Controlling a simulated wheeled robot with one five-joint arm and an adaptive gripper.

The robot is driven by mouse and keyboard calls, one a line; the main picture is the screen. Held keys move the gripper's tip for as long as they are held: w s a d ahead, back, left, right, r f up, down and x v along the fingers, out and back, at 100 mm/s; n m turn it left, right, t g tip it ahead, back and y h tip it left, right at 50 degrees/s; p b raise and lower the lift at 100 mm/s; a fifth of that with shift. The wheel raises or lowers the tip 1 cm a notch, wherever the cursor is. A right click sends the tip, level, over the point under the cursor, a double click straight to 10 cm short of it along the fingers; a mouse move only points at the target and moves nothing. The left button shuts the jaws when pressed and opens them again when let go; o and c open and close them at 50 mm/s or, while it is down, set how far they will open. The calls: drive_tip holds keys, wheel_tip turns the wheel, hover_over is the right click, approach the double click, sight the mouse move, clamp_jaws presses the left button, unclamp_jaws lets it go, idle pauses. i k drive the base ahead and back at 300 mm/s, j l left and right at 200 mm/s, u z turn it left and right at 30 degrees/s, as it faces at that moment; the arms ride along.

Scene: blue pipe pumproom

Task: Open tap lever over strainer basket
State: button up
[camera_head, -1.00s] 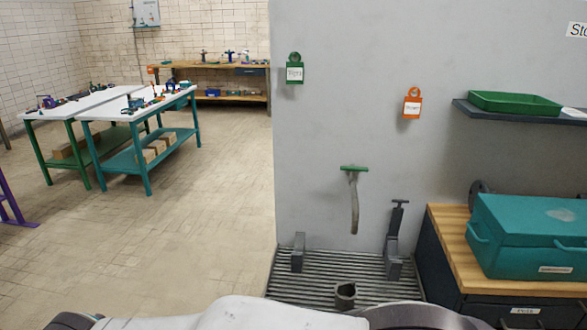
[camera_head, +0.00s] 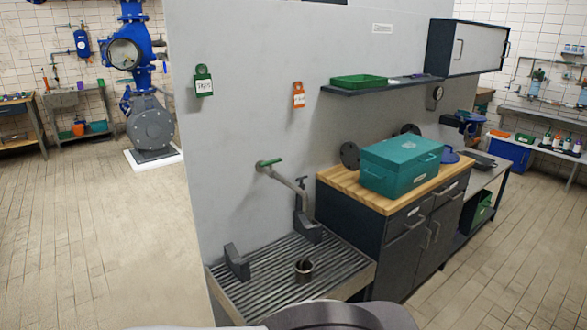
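The spout runs down to the right. Below it, a small dark cup (camera_head: 304,271), which looks like the strainer basket, stands upright on a slatted grating (camera_head: 270,290). I cannot tell whether the spout is directly over the cup. No water shows. My gripper is not in view; only white and dark parts of my own body show at the bottom edge.
Two dark brackets (camera_head: 237,261) (camera_head: 307,230) stand on the grating. A wood-topped cabinet (camera_head: 400,245) with a teal toolbox (camera_head: 400,166) is to the right. A shelf (camera_head: 385,88) with a green tray (camera_head: 358,82) hangs above. Open tiled floor (camera_head: 110,230) lies left.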

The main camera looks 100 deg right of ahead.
sight(270, 163)
drive_tip(key=i+l+z, duration=0.15)
drive_tip(key=i+z, duration=0.15)
drive_tip(key=z, duration=0.15)
drive_tip(key=i+l+z, duration=0.1)
drive_tip(key=i+z, duration=0.2)
drive_tip(key=z, duration=0.15)
drive_tip(key=i+z, duration=0.3)
drive_tip(key=z, duration=0.15)
drive_tip(key=i+j+z, duration=0.25)
drive_tip(key=z, duration=0.2)
drive_tip(key=i+z, duration=0.2)
drive_tip(key=z, duration=0.25)
drive_tip(key=i+z, duration=0.2)
drive_tip(key=z, duration=0.25)
drive_tip(key=i+j+z, duration=0.1)
drive_tip(key=z, duration=0.3)
drive_tip(key=i+j+z, duration=0.2)
drive_tip(key=z, duration=0.25)
drive_tip(key=i, duration=0.1)
